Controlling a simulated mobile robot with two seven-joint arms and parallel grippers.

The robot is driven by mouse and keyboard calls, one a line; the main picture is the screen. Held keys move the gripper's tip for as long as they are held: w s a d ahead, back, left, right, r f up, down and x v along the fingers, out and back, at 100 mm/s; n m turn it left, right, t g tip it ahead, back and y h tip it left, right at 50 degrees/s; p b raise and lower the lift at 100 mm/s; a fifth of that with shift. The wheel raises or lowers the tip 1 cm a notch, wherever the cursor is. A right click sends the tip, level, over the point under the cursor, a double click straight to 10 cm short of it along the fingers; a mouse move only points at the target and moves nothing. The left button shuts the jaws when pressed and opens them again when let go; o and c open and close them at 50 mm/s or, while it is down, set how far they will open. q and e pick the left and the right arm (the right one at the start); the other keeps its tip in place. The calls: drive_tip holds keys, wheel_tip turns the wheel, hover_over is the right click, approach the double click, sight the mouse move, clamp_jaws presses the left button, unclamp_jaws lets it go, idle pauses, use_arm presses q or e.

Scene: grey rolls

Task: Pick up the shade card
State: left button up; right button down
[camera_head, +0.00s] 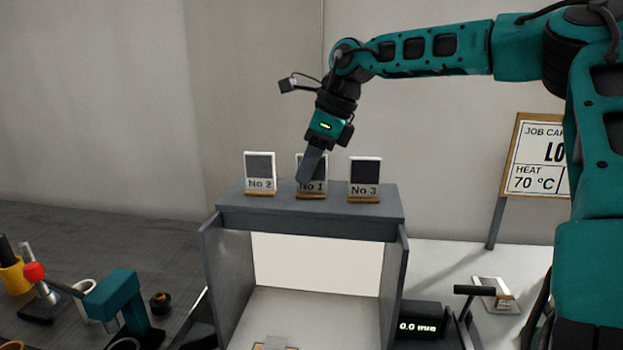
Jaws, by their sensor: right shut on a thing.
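Three shade cards, each with a dark grey square and a label, stand in a row on top of a grey booth (310,222). They are No 2 (260,171) on the left, No 1 (319,187) in the middle and No 3 (364,178) on the right, each at a small wooden base. My right gripper (304,178) reaches down from above and is shut on the No 1 card. Its fingers hide the card's left part. The No 1 card is upright at its base, level with the others. My left gripper is out of view.
A job card board (537,155) reading "HEAT 70 °C" stands at the right, partly hidden by my right arm. A display (417,327) reads "0.0 mm". A teal device (117,302) and a red-knobbed tool (35,273) stand on the left bench.

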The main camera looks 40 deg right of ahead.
drive_tip(key=shift+r, duration=0.15)
wheel_tip(320, 180, up, 20)
drive_tip(key=p, duration=0.3)
